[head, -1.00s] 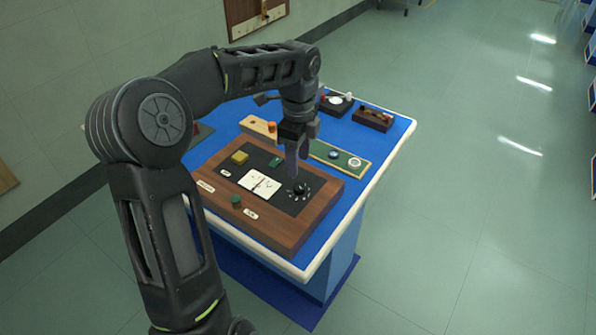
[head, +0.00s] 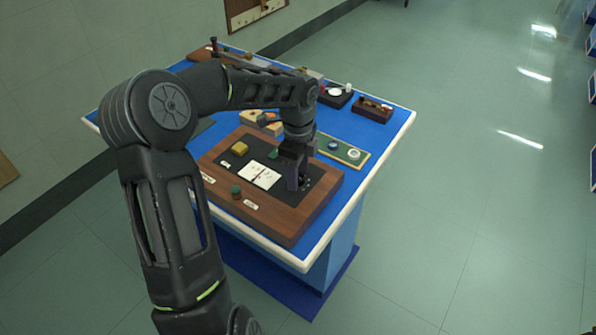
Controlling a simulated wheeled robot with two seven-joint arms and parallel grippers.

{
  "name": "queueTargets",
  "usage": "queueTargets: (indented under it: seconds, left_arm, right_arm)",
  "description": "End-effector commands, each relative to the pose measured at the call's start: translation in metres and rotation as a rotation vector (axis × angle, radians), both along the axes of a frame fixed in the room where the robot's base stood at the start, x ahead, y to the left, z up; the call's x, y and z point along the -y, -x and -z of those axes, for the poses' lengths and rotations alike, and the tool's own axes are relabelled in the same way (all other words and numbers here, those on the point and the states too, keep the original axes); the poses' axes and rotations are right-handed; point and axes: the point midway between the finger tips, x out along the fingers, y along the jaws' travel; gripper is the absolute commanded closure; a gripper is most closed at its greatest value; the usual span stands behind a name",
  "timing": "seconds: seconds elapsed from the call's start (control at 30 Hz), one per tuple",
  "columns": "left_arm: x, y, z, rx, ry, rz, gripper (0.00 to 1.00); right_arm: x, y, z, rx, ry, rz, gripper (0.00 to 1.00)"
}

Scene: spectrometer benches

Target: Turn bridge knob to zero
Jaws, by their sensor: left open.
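The bridge board (head: 262,219) is a wooden block with a black panel, lying on the blue table. Its white dial card (head: 259,175) has a needle line and faces up. My left gripper (head: 298,186) points down over the right part of the black panel, at the black bridge knob's place. The fingers are open and low, close to the panel. They hide most or all of the knob, so I cannot tell its angle or whether they touch it. My right gripper is not in view.
A black box (head: 335,95) and a brown box (head: 372,110) stand farther back. Open floor lies to the right.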

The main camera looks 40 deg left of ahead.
Motion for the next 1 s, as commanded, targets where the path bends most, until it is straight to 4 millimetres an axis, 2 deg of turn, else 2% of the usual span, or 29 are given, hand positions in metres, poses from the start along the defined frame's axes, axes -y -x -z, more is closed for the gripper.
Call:
queueTargets:
  seconds: [0.2, 0.8, 1.0]
  left_arm:
    - [0.0001, 0.0000, 0.0002, 0.000, 0.000, 0.000, 0.52]
    - [0.0002, 0.0000, -0.0001, 0.000, 0.000, 0.000, 1.00]
    - [0.0002, 0.0000, -0.0001, 0.000, 0.000, 0.000, 1.00]
  right_arm:
    - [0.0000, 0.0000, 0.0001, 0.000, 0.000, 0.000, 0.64]
    - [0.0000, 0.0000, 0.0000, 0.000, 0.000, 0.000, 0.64]
    - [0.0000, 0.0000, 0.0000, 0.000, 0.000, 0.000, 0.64]
